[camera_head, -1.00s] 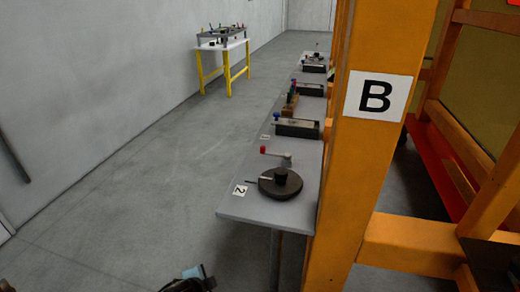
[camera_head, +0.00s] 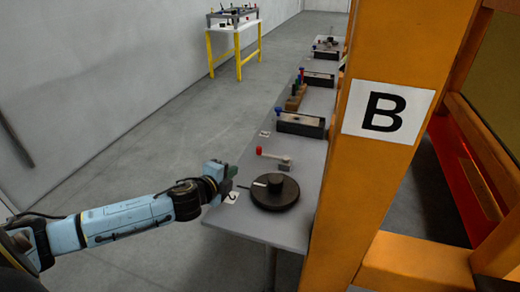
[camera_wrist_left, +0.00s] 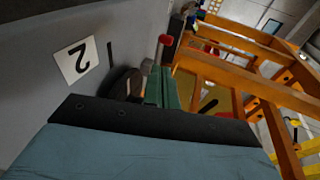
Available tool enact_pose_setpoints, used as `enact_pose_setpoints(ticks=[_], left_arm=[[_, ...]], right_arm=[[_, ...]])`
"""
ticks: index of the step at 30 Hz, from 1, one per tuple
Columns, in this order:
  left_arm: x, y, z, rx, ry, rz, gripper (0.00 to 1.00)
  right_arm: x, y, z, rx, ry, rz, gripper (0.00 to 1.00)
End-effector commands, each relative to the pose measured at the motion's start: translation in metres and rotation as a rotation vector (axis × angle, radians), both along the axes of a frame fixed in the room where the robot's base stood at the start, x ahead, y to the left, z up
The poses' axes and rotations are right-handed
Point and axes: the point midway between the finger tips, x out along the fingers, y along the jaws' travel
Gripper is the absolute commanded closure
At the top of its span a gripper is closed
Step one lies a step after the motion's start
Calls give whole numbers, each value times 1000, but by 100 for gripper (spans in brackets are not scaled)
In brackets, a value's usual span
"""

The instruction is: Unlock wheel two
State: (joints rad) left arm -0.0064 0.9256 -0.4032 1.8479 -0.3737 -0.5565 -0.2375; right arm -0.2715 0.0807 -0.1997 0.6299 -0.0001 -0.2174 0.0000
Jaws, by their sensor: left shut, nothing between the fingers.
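Wheel two is a black disc with a raised hub (camera_head: 275,194), lying flat on the near end of the grey table. A thin rod (camera_head: 246,187) sticks out from its left side. A white label "2" (camera_head: 232,199) lies beside it, partly hidden by my gripper. In the left wrist view, the label (camera_wrist_left: 76,60) and the partly hidden wheel (camera_wrist_left: 121,82) are on the left. My left gripper (camera_head: 231,172) is at the table's left edge, left of the wheel and apart from it. Its green fingers (camera_wrist_left: 165,88) are shut and empty. My right gripper is not in view.
A crank with a red knob (camera_head: 272,156) stands behind the wheel. Further fixtures (camera_head: 300,124) line the table (camera_head: 264,229) behind it. An orange post marked B (camera_head: 385,125) rises close at the right.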

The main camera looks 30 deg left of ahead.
Motion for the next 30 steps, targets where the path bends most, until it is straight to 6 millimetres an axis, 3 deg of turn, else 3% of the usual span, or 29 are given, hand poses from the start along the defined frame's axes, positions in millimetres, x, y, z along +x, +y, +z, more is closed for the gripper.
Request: enact_pose_setpoints(ticks=[11, 17, 22, 30], left_arm=[[2, 0, -1, 1, -1, 0, 100], [20, 2, -6, 0, -2, 1, 100], [47, 4, -14, -1, -2, 2, 100], [88, 7, -29, -2, -1, 2, 100]], right_arm=[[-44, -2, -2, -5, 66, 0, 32], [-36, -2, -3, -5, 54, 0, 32], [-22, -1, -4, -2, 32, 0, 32], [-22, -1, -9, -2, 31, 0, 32]])
